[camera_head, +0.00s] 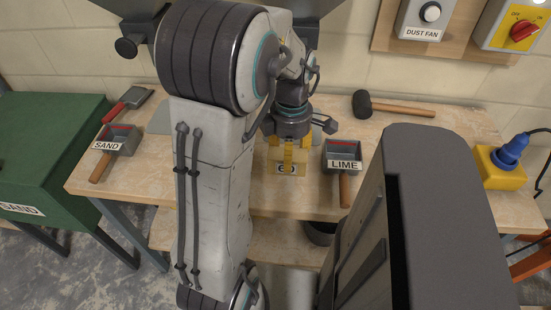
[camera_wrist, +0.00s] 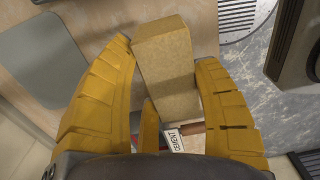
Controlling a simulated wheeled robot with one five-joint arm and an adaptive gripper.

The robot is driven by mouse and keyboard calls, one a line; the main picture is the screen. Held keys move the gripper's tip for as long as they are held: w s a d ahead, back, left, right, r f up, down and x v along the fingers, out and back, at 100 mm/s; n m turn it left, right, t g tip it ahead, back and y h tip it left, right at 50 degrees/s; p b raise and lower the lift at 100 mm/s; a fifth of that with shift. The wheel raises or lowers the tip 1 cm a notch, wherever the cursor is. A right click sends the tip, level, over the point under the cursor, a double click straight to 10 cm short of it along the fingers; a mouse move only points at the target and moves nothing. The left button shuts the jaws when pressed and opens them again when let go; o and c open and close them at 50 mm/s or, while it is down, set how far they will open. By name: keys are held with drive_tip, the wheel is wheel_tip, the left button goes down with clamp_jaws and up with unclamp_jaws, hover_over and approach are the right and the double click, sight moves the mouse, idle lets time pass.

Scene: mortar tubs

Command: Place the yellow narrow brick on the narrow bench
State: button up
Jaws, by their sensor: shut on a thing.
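The yellow narrow brick (camera_wrist: 165,68) shows in the wrist view as a tan-yellow block, long side running away from the camera. In the head view my gripper (camera_head: 288,158) points down over the wooden bench (camera_head: 430,170), with the brick (camera_head: 300,157) partly hidden by the fingers. I cannot tell the gap below the brick. I cannot tell whether this is the narrow bench; no other bench is clearly seen.
A SAND scoop (camera_head: 116,140) lies at the left and a LIME scoop (camera_head: 342,155) just right of the gripper. A mallet (camera_head: 395,106) lies at the back. A yellow socket box (camera_head: 500,168) stands at the right; a green bin (camera_head: 45,140) at the left.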

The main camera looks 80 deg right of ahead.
sight(278, 149)
drive_tip(key=w+d+f, duration=0.2)
drive_tip(key=w, duration=0.1)
drive_tip(key=shift+d+f, duration=0.15)
drive_tip(key=shift+d, duration=0.1)
drive_tip(key=shift+f, duration=2)
drive_tip(key=shift+f+b, duration=0.2)
drive_tip(key=shift+b, duration=0.15)
drive_tip(key=o, duration=1.2)
drive_tip(key=shift+r, duration=0.1)
wheel_tip(278, 149, up, 12)
drive_tip(key=shift+r+p, duration=0.1)
drive_tip(key=shift+p, duration=0.85)
